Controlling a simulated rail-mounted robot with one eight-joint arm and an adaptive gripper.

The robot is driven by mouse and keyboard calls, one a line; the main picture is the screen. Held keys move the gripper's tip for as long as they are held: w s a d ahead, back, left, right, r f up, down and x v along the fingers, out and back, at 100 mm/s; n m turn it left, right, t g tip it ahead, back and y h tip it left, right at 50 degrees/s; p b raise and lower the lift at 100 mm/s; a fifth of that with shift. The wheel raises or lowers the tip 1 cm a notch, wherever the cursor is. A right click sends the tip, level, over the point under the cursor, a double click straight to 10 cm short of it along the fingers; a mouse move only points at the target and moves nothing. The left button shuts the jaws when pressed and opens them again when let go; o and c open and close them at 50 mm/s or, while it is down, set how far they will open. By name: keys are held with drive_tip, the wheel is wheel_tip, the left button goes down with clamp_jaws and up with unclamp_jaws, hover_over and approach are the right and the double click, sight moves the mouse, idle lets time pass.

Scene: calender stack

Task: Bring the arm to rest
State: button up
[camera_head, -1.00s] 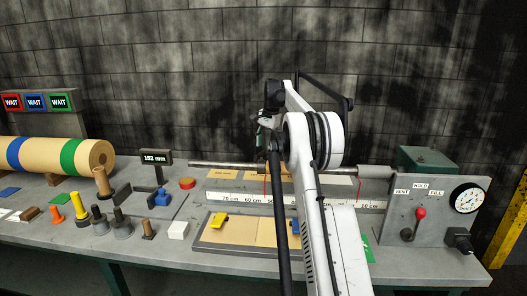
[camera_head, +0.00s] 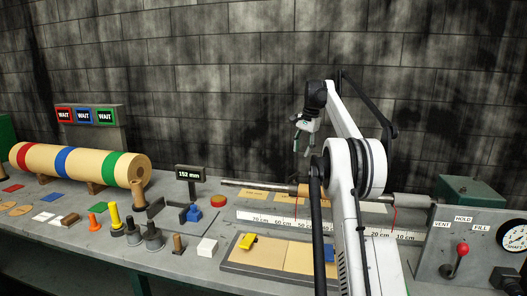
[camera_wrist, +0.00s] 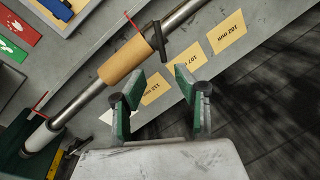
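My gripper (camera_head: 303,142) hangs in the air above the steel shaft (camera_head: 243,184), on my white raised arm. In the wrist view its two green-padded fingers (camera_wrist: 162,88) stand apart with nothing between them. A tan sleeve (camera_wrist: 125,62) sits around the shaft beyond the fingers. It also shows below the gripper in the head view (camera_head: 304,190). The gripper looks clear of both shaft and sleeve. My arm hides part of the bench and shaft.
Below stand a scale strip (camera_head: 268,219) and a tray with a yellow block (camera_head: 248,241). A control panel with a red lever (camera_head: 462,249) is at right. A striped roll (camera_head: 80,163) and several upright pegs are at left. The air around the gripper looks free.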

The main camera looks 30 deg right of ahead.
drive_tip(key=s+a+r+n, duration=0.1)
drive_tip(key=a+r+n, duration=0.15)
drive_tip(key=a, duration=0.55)
drive_tip(key=s+a+r+n, duration=0.1)
drive_tip(key=a+r, duration=0.3)
drive_tip(key=a, duration=0.4)
drive_tip(key=s+a+r+n+t+h+b, duration=0.1)
drive_tip(key=s+a+n, duration=0.1)
drive_tip(key=s+a, duration=0.45)
drive_tip(key=s+a+r+n+t, duration=0.15)
drive_tip(key=s+a, duration=0.25)
drive_tip(key=a, duration=0.5)
drive_tip(key=s+a+f+n, duration=0.4)
drive_tip(key=s+a+f, duration=0.2)
drive_tip(key=s+a, duration=0.55)
drive_tip(key=s+a+f+n+t, duration=0.1)
drive_tip(key=s+a+f, duration=0.2)
drive_tip(key=s+f, duration=0.4)
drive_tip(key=s+a+f+n+t+b, duration=0.1)
drive_tip(key=s+a+f+n, duration=0.1)
drive_tip(key=s+a+f, duration=0.2)
drive_tip(key=s+f, duration=0.3)
drive_tip(key=s, duration=0.2)
drive_tip(key=shift+s+f+n, duration=0.15)
drive_tip(key=shift+n, duration=0.15)
